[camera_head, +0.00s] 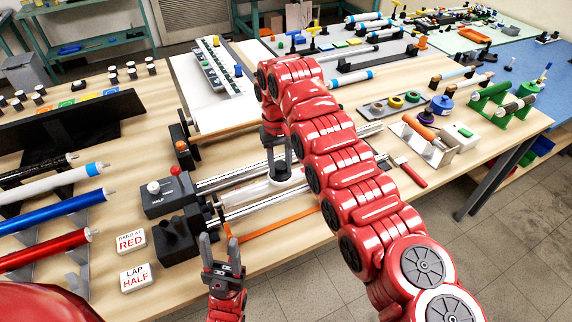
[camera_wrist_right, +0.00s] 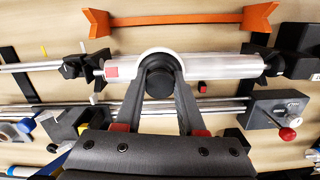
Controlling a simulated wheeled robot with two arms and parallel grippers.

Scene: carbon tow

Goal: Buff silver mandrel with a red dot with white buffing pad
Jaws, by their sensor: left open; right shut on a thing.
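The silver mandrel (camera_head: 248,192) lies level in the winding fixture between the two long rails. In the right wrist view, the mandrel (camera_wrist_right: 220,66) carries a red mark (camera_wrist_right: 112,70) left of the pad. The white buffing pad (camera_head: 292,177) sits over the mandrel, and in the right wrist view its white curved rim (camera_wrist_right: 176,56) arches across it, apparently touching. My right gripper (camera_head: 280,160) is shut on the pad's dark knob (camera_wrist_right: 160,80). My left gripper (camera_head: 219,246) is open and empty at the table's front edge.
An orange bar (camera_head: 270,232) lies in front of the fixture. Two cards, one about red (camera_head: 131,240) and one reading "LAP HALF" (camera_head: 136,277), lie left. Other coloured tubes (camera_head: 50,217) rest on a rack at far left. A red-handled tool (camera_head: 409,173) lies to the right.

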